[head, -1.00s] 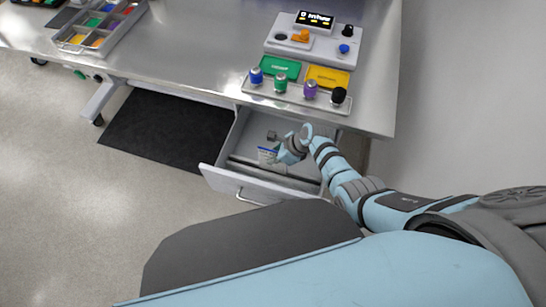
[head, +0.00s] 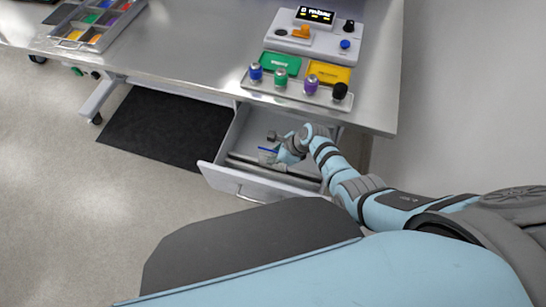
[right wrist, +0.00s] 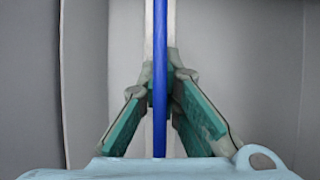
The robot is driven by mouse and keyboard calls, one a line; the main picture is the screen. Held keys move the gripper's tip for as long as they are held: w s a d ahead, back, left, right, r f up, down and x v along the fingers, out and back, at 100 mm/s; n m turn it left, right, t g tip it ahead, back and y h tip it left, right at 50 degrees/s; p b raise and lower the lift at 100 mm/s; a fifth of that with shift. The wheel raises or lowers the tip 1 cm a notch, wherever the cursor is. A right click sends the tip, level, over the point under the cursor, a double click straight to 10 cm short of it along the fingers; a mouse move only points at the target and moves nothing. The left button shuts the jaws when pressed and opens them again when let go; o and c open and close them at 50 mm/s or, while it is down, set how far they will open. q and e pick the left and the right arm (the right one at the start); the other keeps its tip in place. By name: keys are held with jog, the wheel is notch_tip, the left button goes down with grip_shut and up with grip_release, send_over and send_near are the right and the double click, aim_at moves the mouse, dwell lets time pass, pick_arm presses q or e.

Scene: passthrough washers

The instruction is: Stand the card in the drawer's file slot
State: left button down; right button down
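The card (head: 266,157) is a small pale piece with a blue top edge, inside the open drawer (head: 224,177). My right gripper (head: 281,157) reaches down into the drawer and is shut on the card. In the right wrist view, the card's blue edge (right wrist: 160,60) runs straight up and down between the two green-padded fingers (right wrist: 160,88). A dark rail (head: 300,179) crosses the drawer floor just in front of the card. I cannot tell whether the card's lower edge is inside the file slot. My left gripper is not in view.
The steel table (head: 200,62) overhangs the drawer's back. On it stand a control box (head: 313,38), green (head: 281,64) and yellow (head: 328,73) plates, a rack of knobbed pieces (head: 297,92) and a sorting tray (head: 97,24). A black mat (head: 150,128) lies on the floor to the left.

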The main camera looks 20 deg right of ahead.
aim_at(274, 151)
jog(key=shift+f+b, duration=0.95)
jog(key=shift+f, duration=0.25)
jog(key=c, duration=1.2)
grip_release()
jog(key=shift+o, duration=0.2)
notch_tip(274, 151, up, 6)
jog(key=p, duration=0.5)
jog(key=shift+r+p, duration=0.15)
jog(key=shift+p, duration=0.2)
jog(key=shift+r, duration=1.4)
